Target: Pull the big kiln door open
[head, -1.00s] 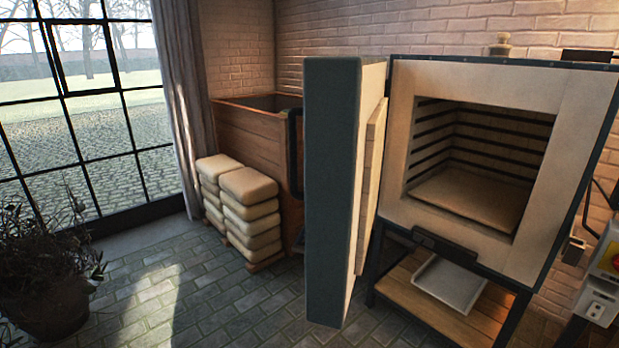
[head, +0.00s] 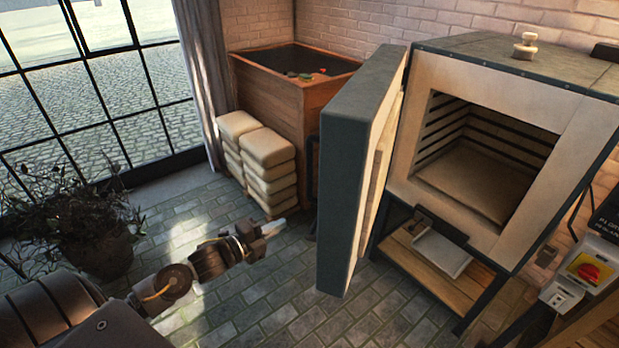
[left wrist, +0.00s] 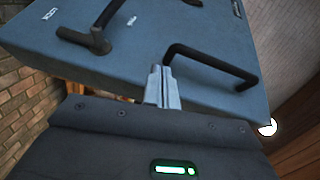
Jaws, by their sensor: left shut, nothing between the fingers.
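The big kiln (head: 510,110) stands at the right in the head view, with its pale chamber exposed. Its thick grey door (head: 345,190) stands wide open, swung out to the left of the chamber. My left gripper (head: 273,228) is shut and empty, to the left of the door and apart from it in the head view. In the left wrist view, the door's outer face (left wrist: 200,50) fills the upper part, with two dark handles, one to the left (left wrist: 85,40) and one to the right (left wrist: 210,62) of my shut fingertips (left wrist: 163,72). My right gripper is not in view.
Stacked pale bags (head: 262,160) stand by a wooden bin (head: 300,105) behind the gripper. A potted plant (head: 95,235) is at the left by the window. A control box with a red switch (head: 590,270) is at the lower right. Brick floor lies open before the door.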

